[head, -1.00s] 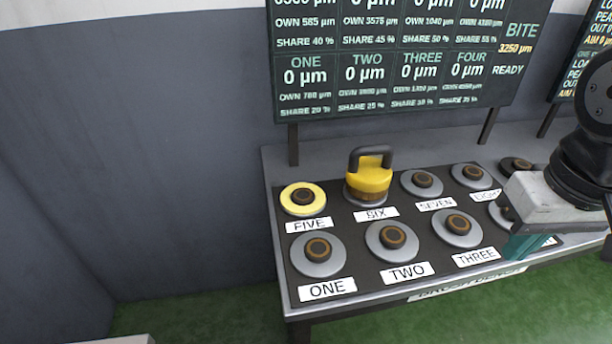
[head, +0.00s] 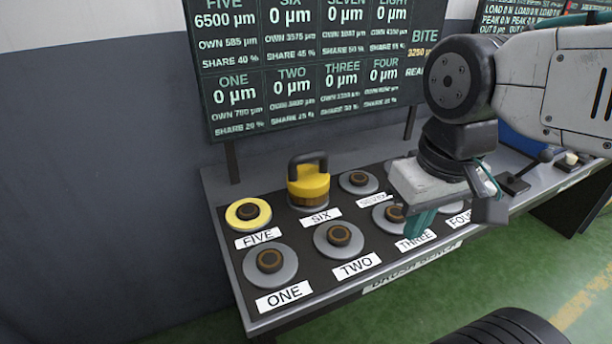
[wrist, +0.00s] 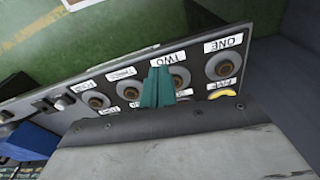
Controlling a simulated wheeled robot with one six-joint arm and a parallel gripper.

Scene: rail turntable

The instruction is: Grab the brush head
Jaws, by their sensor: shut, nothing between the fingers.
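The brush head (head: 309,187) is yellow with a dark arched handle and a brown lower part. It stands upright on the station labelled SIX in the back row of the bench. My gripper (head: 418,224) has teal fingers and hangs over the right part of the bench, near THREE, to the right of the brush head and apart from it. In the wrist view my gripper (wrist: 157,88) shows its fingers together with nothing between them. The brush head cannot be made out in the wrist view; my gripper body covers that area.
Station FIVE (head: 248,214) has a yellow disc. Stations ONE (head: 270,263) and TWO (head: 339,240) are grey discs with brown hubs. A dark readout board (head: 320,65) stands behind the bench. A blue object (wrist: 30,142) lies further along.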

